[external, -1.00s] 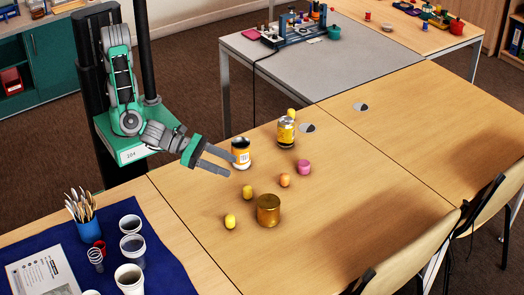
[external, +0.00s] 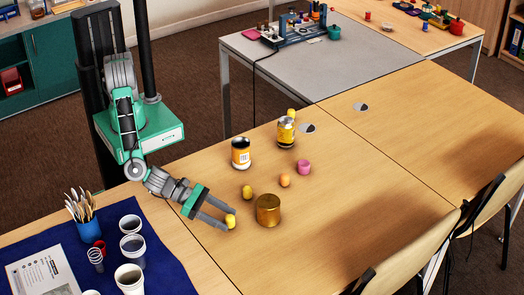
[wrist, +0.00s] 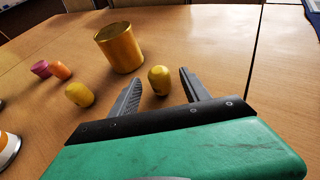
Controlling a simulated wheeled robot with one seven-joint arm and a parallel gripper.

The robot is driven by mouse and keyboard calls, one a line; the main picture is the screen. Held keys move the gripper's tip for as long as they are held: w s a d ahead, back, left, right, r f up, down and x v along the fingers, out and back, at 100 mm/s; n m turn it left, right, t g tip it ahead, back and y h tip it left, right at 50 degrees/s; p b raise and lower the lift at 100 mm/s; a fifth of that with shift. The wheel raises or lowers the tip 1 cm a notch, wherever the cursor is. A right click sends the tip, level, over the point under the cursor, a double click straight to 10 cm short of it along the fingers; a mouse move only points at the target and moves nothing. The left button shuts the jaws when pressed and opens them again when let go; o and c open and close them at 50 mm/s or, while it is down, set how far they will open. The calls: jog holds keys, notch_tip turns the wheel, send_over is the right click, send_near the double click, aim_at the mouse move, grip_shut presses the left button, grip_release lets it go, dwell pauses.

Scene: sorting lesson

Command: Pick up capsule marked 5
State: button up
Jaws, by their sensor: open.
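A small yellow capsule (external: 231,222) stands on the wooden table, nearest the front left of the group. In the wrist view the yellow capsule (wrist: 159,81) shows between the fingertips. My gripper (external: 231,219) is open around it, with a finger on either side and gaps visible in the wrist view (wrist: 161,79). A second yellow capsule (external: 248,192) stands further back; the wrist view shows it (wrist: 79,94) left of the fingers. An orange capsule (external: 285,180) stands to its right. Another yellow one (external: 291,113) is partly hidden behind a can. I cannot read any number on them.
A gold tin (external: 268,211) stands close to the right of the gripper. A pink cup-like piece (external: 304,167), a white-and-orange can (external: 241,154) and a yellow can (external: 286,132) stand further back. A blue mat (external: 150,262) with cups lies at left. The table's right side is clear.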

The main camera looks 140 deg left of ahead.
jog(key=shift+w+a+f, duration=0.1)
jog(key=shift+w+a, duration=0.05)
grip_shut()
dwell(0.5)
